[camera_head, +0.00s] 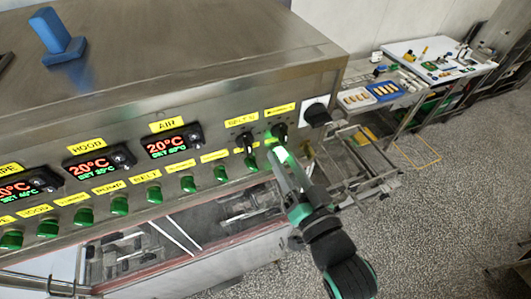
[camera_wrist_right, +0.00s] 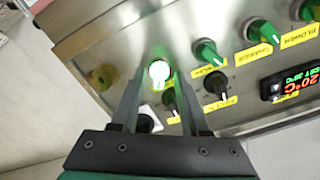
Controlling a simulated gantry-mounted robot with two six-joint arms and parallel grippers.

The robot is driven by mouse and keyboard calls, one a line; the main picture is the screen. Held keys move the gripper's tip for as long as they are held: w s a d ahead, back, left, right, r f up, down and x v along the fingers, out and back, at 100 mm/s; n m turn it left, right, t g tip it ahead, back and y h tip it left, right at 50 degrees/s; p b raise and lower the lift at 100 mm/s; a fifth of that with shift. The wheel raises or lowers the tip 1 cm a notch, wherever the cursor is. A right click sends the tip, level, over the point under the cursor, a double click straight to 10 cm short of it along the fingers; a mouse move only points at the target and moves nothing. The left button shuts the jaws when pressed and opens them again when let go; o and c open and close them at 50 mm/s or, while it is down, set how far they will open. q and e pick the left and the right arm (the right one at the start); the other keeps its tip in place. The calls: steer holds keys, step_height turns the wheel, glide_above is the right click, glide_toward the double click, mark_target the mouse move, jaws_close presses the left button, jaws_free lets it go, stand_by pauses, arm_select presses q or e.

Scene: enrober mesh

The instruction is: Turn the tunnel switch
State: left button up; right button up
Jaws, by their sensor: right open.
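A row of green rotary switches runs along the front panel. The one at its right end is a brightly lit green switch (camera_head: 281,153), right by my right gripper (camera_head: 279,163). Its label is not readable, so I cannot confirm that it is the tunnel switch. In the right wrist view the lit switch (camera_wrist_right: 158,72) shows between the tips of my right gripper (camera_wrist_right: 157,85). The gripper is open, with a finger on each side of the switch; I cannot tell whether either touches it. My left gripper is not in view.
Black knobs (camera_head: 279,131) sit just above the lit switch, and a large black knob (camera_head: 317,113) on a white plate is to the right. An unlit green switch (camera_head: 251,163) is close on the left. Red displays (camera_head: 172,143) are further left. Floor space (camera_head: 430,200) is free at right.

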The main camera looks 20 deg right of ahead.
jaws_close()
steer(key=shift+n, duration=0.3)
stand_by(0.4)
steer(key=n, duration=1.1)
steer(key=shift+f, duration=0.1)
steer(key=shift+n, duration=0.3)
stand_by(0.3)
jaws_free()
